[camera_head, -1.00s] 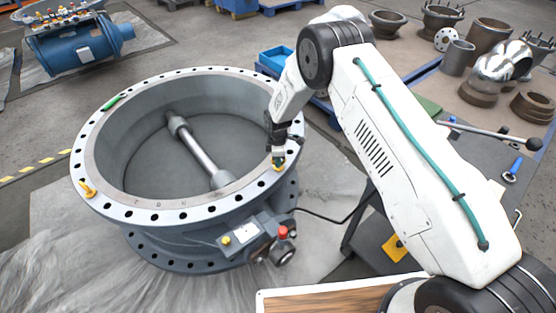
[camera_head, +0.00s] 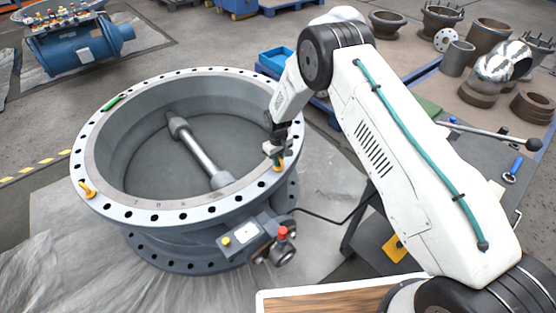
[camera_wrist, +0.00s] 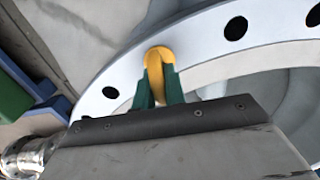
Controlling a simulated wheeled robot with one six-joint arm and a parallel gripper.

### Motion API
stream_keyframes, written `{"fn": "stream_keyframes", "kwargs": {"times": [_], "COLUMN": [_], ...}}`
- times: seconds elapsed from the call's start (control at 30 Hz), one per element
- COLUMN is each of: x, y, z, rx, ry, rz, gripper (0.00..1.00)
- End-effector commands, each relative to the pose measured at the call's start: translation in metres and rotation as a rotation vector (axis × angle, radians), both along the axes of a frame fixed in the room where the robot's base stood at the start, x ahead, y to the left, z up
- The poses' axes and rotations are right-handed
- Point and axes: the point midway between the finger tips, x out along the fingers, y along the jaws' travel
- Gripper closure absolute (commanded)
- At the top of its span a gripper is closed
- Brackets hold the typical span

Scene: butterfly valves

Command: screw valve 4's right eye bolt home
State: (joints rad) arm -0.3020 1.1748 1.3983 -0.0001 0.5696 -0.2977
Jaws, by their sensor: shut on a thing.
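Valve 4 (camera_head: 157,216) is a large grey-blue ring with a bolted flange, lying flat. The right eye bolt (camera_head: 278,167) is yellow and stands at the flange's right side; it also shows in the wrist view (camera_wrist: 157,58). My gripper (camera_head: 275,155) is above it, and in the wrist view its green fingertips (camera_wrist: 157,84) are closed on either side of the yellow eye. The bolt's shank and its seating against the flange are hidden. A second yellow eye bolt (camera_head: 88,190) stands at the flange's left. A green item (camera_head: 110,102) lies on the rim's far left.
An actuator box (camera_head: 246,235) with a red knob (camera_head: 282,232) sticks out from the valve's front right. A dark workbench (camera_head: 480,190) with tools stands at the right. A blue bin (camera_head: 277,59) is behind the valve.

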Motion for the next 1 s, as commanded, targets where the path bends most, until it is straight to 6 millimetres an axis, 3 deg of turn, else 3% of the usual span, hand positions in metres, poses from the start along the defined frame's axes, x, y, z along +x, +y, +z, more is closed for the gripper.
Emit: {"fn": "stream_keyframes", "kwargs": {"times": [1.0], "x": [0.0028], "y": [-0.0021], "z": [0.0018], "rx": [0.004], "ry": [-0.006], "rz": [-0.951], "gripper": [1.0]}}
